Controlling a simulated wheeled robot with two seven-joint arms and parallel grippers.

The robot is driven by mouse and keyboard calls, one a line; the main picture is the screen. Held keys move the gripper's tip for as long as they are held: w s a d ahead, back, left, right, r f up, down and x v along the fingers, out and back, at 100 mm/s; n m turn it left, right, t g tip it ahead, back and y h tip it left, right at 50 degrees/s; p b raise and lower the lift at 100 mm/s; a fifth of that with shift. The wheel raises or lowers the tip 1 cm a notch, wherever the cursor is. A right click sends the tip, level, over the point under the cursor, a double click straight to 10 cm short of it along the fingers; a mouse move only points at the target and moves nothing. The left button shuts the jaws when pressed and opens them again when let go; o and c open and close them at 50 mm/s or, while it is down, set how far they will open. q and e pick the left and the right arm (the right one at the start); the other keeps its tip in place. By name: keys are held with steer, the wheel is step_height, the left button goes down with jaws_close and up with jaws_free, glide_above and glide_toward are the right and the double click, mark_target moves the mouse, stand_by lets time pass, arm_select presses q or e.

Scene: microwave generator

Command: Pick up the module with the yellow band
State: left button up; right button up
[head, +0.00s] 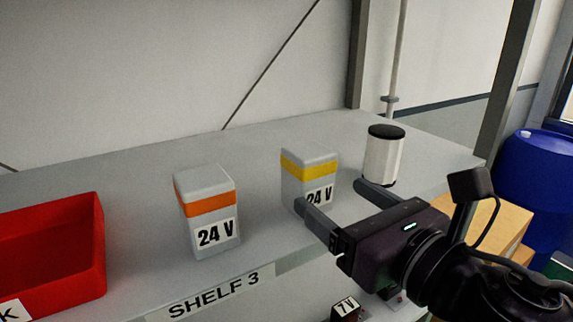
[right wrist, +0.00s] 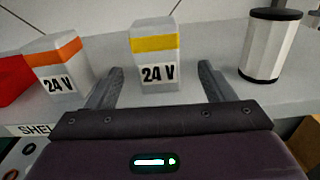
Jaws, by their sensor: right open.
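The module with the yellow band (head: 309,173) is a grey box labelled 24 V, standing upright on the shelf marked SHELF 3. It also shows in the right wrist view (right wrist: 155,55), ahead of and between my fingers. My right gripper (head: 333,194) is open, in front of the module, with its fingers pointing toward it. In the head view one finger overlaps the module's lower front. In the right wrist view the fingertips appear apart from the module, one on each side. My left gripper is not in view.
A similar module with an orange band (head: 207,205) stands to the left. A white cylinder with black ends (head: 384,157) stands to the right. A red bin (head: 88,255) is at the far left. The shelf (head: 130,180) has free room behind the modules.

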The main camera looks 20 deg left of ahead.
mark_target(320, 182)
steer(key=shift+w+a+r, duration=0.1)
steer(key=shift+a+r, duration=0.05)
steer(key=shift+a, duration=0.3)
steer(key=shift+w+a, duration=0.2)
steer(key=shift+a, duration=0.1)
steer(key=shift+w+a+r+p, duration=0.3)
steer(key=shift+w+a+p, duration=0.15)
steer(key=shift+w+a, duration=0.2)
steer(key=x, duration=0.3)
steer(key=shift+a+p, duration=0.25)
steer(key=shift+p, duration=0.1)
steer(key=shift+w+a, duration=0.15)
steer(key=c, duration=1.1)
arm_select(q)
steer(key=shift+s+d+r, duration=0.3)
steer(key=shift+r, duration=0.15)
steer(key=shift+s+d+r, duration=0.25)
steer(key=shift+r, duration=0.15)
arm_select(e)
steer(key=shift+c, duration=0.5)
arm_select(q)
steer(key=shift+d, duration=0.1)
arm_select(e)
steer(key=shift+r, duration=0.15)
